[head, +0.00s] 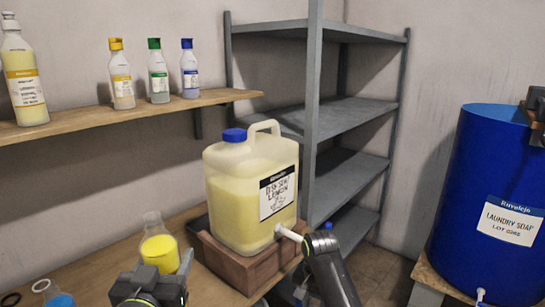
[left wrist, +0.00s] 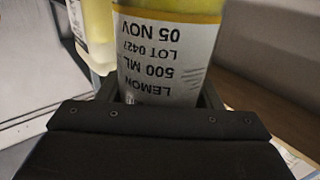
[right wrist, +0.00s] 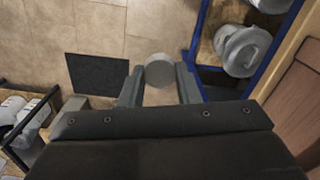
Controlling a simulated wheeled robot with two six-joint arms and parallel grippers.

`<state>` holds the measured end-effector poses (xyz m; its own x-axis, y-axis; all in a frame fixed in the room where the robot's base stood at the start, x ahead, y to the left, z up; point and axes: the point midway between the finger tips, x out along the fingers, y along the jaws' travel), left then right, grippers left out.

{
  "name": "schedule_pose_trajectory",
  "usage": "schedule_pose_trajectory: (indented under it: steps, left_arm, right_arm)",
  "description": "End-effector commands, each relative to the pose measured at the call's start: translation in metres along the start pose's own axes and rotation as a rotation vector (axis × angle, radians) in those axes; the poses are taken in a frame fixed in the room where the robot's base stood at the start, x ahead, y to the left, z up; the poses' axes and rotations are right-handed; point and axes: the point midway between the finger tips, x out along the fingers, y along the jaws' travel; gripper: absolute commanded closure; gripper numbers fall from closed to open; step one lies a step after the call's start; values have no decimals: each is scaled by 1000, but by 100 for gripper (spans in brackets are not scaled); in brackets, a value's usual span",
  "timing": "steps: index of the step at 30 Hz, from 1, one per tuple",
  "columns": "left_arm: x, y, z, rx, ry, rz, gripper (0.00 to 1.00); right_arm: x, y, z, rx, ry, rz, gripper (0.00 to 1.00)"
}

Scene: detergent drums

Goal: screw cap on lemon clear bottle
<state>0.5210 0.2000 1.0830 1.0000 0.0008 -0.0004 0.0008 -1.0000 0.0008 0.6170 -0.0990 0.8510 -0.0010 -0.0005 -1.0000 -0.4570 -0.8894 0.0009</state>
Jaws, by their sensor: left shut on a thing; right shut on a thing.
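The clear lemon bottle (head: 158,252) holds yellow liquid, and its clear neck shows no cap in the head view. My left gripper (head: 150,287) is shut on it; the left wrist view shows its "LEMON 500 ML" label (left wrist: 168,50) upside down between the fingers. My right gripper (right wrist: 160,88) is shut on a pale grey round thing (right wrist: 160,70), possibly a cap, above the floor; I cannot tell for certain. In the head view my right arm is in front of the canister's white spout, and its fingertips are hidden.
The large lemon canister (head: 245,185), with blue cap, stands on a brown block (head: 240,265) between my arms. Capped bottles stand on the wall shelf (head: 150,108). A grey rack (head: 350,120) stands behind. A blue drum (head: 490,190) is at right. A blue item (head: 60,300) lies front left.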

Motion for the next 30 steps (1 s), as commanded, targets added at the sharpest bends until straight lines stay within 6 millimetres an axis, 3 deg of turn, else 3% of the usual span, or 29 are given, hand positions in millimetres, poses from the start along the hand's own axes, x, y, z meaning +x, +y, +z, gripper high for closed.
schedule_pose_trajectory:
  steps: [11, 30]
  left_arm:
    - [-2, 6, 3, 1, 2, 37, 88]
    - [-25, 75, 42, -2, 0, 465, 88]
  right_arm:
    - [0, 0, 0, 0, 0, 0, 91]
    - [0, 0, 0, 0, 0, 0, 91]
